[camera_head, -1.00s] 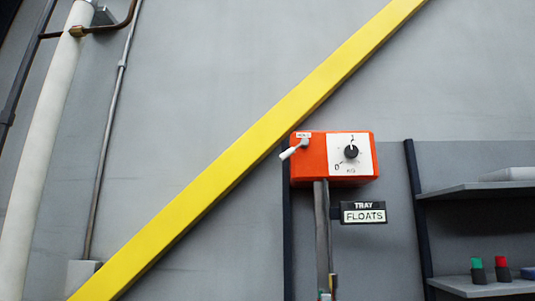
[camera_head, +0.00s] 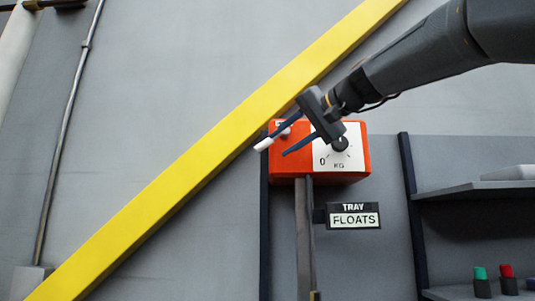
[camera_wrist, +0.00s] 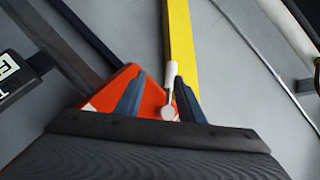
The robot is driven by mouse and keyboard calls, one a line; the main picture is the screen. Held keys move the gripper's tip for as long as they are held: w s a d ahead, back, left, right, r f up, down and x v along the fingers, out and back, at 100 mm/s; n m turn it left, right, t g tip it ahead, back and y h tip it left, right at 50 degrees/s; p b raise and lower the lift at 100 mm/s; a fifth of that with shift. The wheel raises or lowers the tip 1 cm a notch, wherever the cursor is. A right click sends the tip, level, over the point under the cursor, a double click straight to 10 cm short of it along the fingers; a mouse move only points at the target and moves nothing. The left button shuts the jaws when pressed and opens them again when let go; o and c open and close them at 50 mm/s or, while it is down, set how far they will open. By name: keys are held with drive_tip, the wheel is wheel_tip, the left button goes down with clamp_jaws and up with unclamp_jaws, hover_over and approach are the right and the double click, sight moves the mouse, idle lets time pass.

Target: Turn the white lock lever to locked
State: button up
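The white lock lever (camera_head: 264,144) sits at the left end of the orange box (camera_head: 352,170). It points down and left in the head view, and my gripper partly covers it. In the wrist view the lever (camera_wrist: 170,76) shows its rounded pivot end and narrow handle. My gripper (camera_head: 278,144) is open in front of the box's left part, with its fingers pointing down and left. In the wrist view the lever appears between the two fingers (camera_wrist: 161,80), closer to the right one. I cannot tell whether either finger touches it.
A black dial (camera_head: 340,144) is on the box's white panel, partly hidden by my gripper. A yellow diagonal beam (camera_head: 200,154) passes close to the box's upper left. A FLOATS sign (camera_head: 354,219) hangs below, beside the post (camera_head: 304,240). Shelves (camera_head: 475,190) stand at right.

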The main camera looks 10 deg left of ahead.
sight(267, 143)
drive_tip(key=shift+s+a+r, duration=0.1)
drive_tip(key=shift+a+r, duration=0.05)
drive_tip(key=shift+r, duration=0.3)
drive_tip(key=shift+s+a+r, duration=0.1)
drive_tip(key=shift+a+r, duration=0.05)
drive_tip(key=shift+r, duration=0.25)
drive_tip(key=shift+w+a+r+y, duration=0.15)
drive_tip(key=shift+a+y, duration=0.15)
drive_tip(key=p+x, duration=0.3)
drive_tip(key=x, duration=0.4)
clamp_jaws()
